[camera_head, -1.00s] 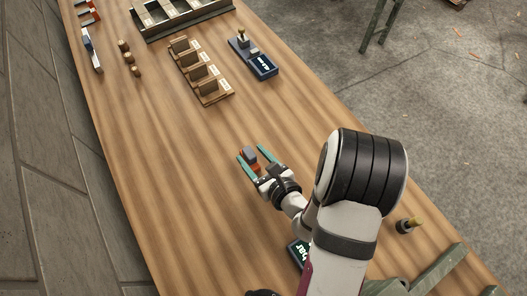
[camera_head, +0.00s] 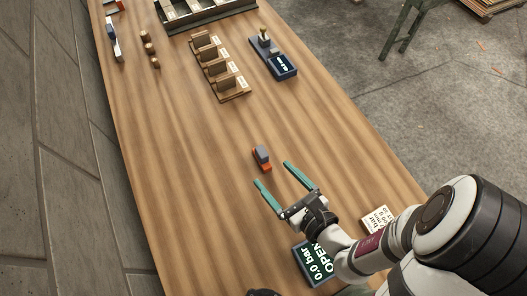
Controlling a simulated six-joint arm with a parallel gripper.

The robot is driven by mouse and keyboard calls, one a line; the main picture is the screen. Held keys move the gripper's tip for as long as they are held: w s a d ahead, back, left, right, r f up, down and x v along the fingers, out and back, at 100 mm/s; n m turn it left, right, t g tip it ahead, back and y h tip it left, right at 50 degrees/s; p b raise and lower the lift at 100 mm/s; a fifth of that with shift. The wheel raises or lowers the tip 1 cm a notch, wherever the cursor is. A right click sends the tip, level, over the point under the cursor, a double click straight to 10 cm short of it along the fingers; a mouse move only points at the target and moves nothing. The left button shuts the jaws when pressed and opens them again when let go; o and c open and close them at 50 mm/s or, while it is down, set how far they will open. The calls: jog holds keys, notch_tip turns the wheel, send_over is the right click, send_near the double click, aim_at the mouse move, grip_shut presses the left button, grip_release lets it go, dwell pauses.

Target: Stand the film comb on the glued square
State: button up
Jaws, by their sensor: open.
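A small grey-and-orange piece (camera_head: 262,157) sits on the bare middle of the wooden table; it may be the film comb, but its details are too small to tell. My gripper (camera_head: 272,173) is open and empty, its two teal fingers spread just in front of this piece. The fingertips point toward it and appear clear of it. I cannot make out a glued square for certain in this view.
A wooden rack (camera_head: 234,97) with upright blocks and labels stands farther back, beside a dark device with a screen (camera_head: 283,68). Several small brown pegs (camera_head: 150,49) and a blue-white tool (camera_head: 113,40) are at the left. A dark tray (camera_head: 208,18) is at the back.

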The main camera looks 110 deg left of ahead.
jog(key=s+r+n+g+h, duration=0.2)
jog(key=s+n+g+h, duration=0.15)
jog(key=s+n, duration=0.2)
jog(key=n+t+h, duration=0.5)
jog(key=n+t, duration=0.6)
jog(key=t, duration=0.4)
send_near(261, 152)
jog(key=shift+g, duration=0.25)
jog(key=f, duration=1)
jog(key=shift+w+a+f, duration=0.15)
jog(key=shift+w+f, duration=0.1)
jog(key=shift+w, duration=0.05)
grip_shut()
jog(key=shift+r, duration=0.1)
jog(key=shift+r, duration=0.1)
